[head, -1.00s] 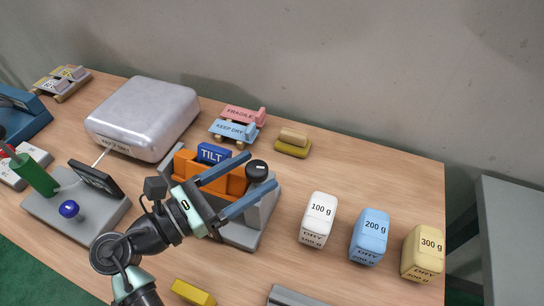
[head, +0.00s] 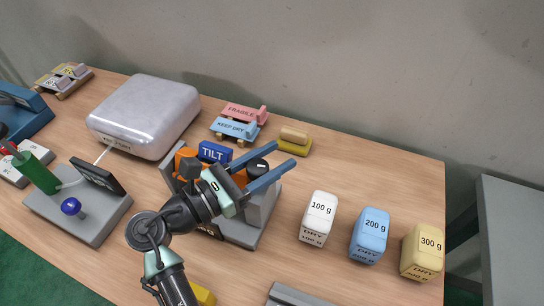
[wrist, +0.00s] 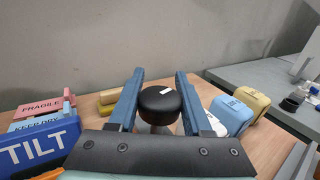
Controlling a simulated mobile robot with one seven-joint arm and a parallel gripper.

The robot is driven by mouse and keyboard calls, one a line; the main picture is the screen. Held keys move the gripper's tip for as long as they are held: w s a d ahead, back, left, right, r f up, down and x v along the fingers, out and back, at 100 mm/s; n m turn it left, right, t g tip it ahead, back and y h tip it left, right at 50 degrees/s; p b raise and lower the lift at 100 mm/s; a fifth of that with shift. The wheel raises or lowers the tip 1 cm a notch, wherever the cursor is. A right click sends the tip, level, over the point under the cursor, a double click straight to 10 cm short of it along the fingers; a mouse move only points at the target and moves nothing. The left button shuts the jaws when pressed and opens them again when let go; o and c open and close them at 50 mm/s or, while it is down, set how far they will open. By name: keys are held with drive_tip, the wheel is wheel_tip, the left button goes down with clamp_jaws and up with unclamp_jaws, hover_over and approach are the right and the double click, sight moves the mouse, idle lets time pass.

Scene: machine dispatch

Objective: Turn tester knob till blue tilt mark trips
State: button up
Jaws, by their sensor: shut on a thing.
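The tester (head: 255,238) has a grey base and orange parts, mostly behind my arm in the head view. Its black round knob (head: 258,164) has a white line on top and also shows in the wrist view (wrist: 160,99). The blue tilt mark (head: 214,152), lettered TILT, faces front behind the orange parts; it is at the left of the wrist view (wrist: 40,143). My gripper (head: 291,154) is shut on the knob, with one blue finger on each side; the fingers reach beyond it in the wrist view (wrist: 160,72).
White 100 g (head: 319,217), blue 200 g (head: 369,235) and yellow 300 g (head: 422,252) blocks stand to the right. Pink FRAGILE (head: 245,112) and light blue KEEP DRY (head: 234,129) pieces stand behind. A silver case (head: 145,115) and a blue-knobbed device (head: 72,207) are left.

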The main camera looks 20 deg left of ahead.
clamp_jaws()
drive_tip(key=shift+n+t+y+p, duration=0.3)
drive_tip(key=shift+y, duration=0.1)
drive_tip(key=shift+a+n+t+y+p, duration=0.2)
drive_tip(key=shift+n+t+y+p, duration=0.3)
drive_tip(key=shift+n+y+p, duration=0.45)
drive_tip(key=n+y+p, duration=0.2)
drive_tip(key=y, duration=0.1)
drive_tip(key=a+n+t+y+p, duration=0.1)
drive_tip(key=n+y, duration=0.1)
drive_tip(key=y, duration=0.2)
drive_tip(key=shift+w+a+r+p, duration=0.1)
drive_tip(key=shift+w+r+p, duration=0.1)
drive_tip(key=shift+p, duration=0.2)
drive_tip(key=shift+a+f+n+y+p, duration=0.15)
drive_tip(key=shift+n+y+p, duration=0.35)
drive_tip(key=shift+y, duration=0.25)
drive_tip(key=shift+a+r+n+y+p, duration=0.15)
drive_tip(key=shift+n+y+p, duration=0.3)
drive_tip(key=shift+y, duration=0.25)
drive_tip(key=shift+a+f+n+y+p, duration=0.2)
drive_tip(key=shift+n+y+p, duration=0.25)
drive_tip(key=shift+y, duration=0.35)
drive_tip(key=shift+d+n+y+p, duration=0.1)
drive_tip(key=shift+n+y+p, duration=0.2)
drive_tip(key=shift+n+y, duration=0.1)
